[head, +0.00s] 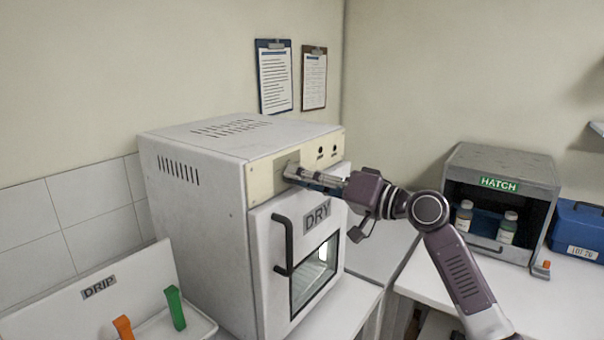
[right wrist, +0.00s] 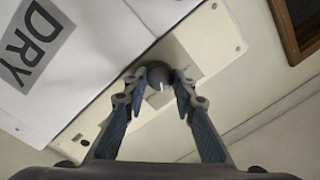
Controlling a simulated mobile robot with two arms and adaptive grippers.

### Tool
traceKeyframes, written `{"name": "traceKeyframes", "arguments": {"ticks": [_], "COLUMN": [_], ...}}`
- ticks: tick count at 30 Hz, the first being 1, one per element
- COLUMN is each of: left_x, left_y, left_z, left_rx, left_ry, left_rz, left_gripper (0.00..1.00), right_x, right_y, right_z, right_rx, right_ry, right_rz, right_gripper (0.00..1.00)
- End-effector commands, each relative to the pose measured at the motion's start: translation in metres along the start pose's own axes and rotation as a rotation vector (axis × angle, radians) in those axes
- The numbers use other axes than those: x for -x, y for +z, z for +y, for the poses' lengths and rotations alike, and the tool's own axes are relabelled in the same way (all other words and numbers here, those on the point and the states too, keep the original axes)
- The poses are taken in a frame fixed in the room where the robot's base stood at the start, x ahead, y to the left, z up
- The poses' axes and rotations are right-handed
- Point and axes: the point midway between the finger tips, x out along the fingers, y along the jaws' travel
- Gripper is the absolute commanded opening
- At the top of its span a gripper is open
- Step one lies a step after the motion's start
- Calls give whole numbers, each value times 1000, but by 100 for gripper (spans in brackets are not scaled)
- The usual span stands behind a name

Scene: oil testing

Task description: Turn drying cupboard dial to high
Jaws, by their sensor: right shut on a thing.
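The drying cupboard (head: 205,215) is a white box with a DRY label and a windowed door. Its cream control panel (head: 262,180) runs along the top of the front. My right gripper (head: 292,172) reaches to this panel from the right and hides most of the dial in the head view. In the right wrist view, the round grey dial (right wrist: 160,76) with a white mark sits between the fingertips of my right gripper (right wrist: 158,82), which is shut on it. The dial's setting cannot be read. My left gripper is not in view.
A black door handle (head: 283,246) stands out below the panel. A DRIP tray (head: 60,322) with orange and green pieces is at the lower left. A grey HATCH box (head: 505,163) with bottles and a blue case (head: 577,228) stand on the right counter.

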Motion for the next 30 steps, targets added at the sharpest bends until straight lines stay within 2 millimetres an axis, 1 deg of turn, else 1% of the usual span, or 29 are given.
{"name": "traceKeyframes", "arguments": {"ticks": [1, 6, 15, 21, 30], "left_x": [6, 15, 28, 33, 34], "left_y": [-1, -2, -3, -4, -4], "left_z": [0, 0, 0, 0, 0], "left_rx": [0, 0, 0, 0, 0], "left_ry": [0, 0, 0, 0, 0], "left_rz": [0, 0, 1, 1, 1], "left_gripper": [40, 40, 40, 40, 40], "right_x": [0, 0, 0, 0, 0], "right_y": [-2, -3, -2, -1, -1], "right_z": [-2, -2, 0, 0, 1], "right_rx": [-44, -194, -393, -466, -502], "right_ry": [-1, -2, -3, -4, -5], "right_rz": [4, 12, 21, 25, 28], "right_gripper": [0, 0, 0, 0, 1]}}
